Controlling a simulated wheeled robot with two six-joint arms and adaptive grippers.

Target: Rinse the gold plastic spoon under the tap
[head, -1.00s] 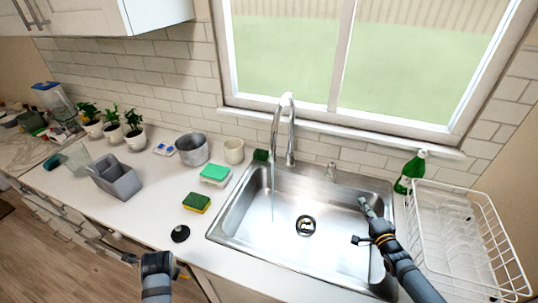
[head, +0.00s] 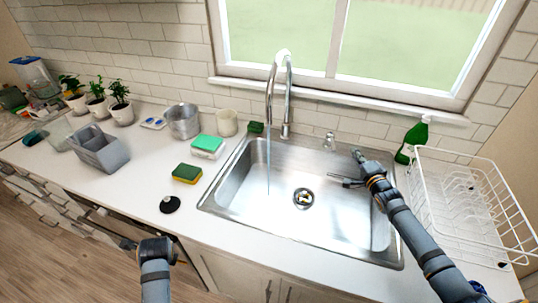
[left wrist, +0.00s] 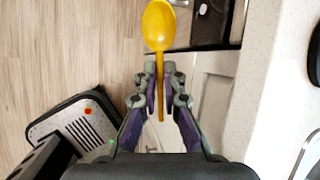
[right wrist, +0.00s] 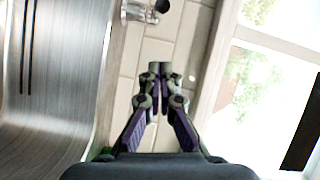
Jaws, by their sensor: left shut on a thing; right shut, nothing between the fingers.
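The gold plastic spoon (left wrist: 158,25) shows in the left wrist view, its bowl pointing away from the gripper. My left gripper (left wrist: 160,72) is shut on its handle. In the head view the left arm (head: 155,265) is in front of the counter, left of the sink, and I cannot make out the spoon there. The tap (head: 286,95) is running, and a thin stream (head: 268,165) falls into the steel sink (head: 225,190). My right gripper (head: 359,156) is shut and empty at the sink's back right; its closed fingertips show in the right wrist view (right wrist: 160,70).
A small metal fitting (head: 329,142) stands behind the sink. A green bottle (head: 412,140) and a white dish rack (head: 470,210) stand right. Sponges (head: 187,174), a black stopper (head: 170,204), a metal pot (head: 183,121) and a grey caddy (head: 98,150) are left. The sink basin is clear.

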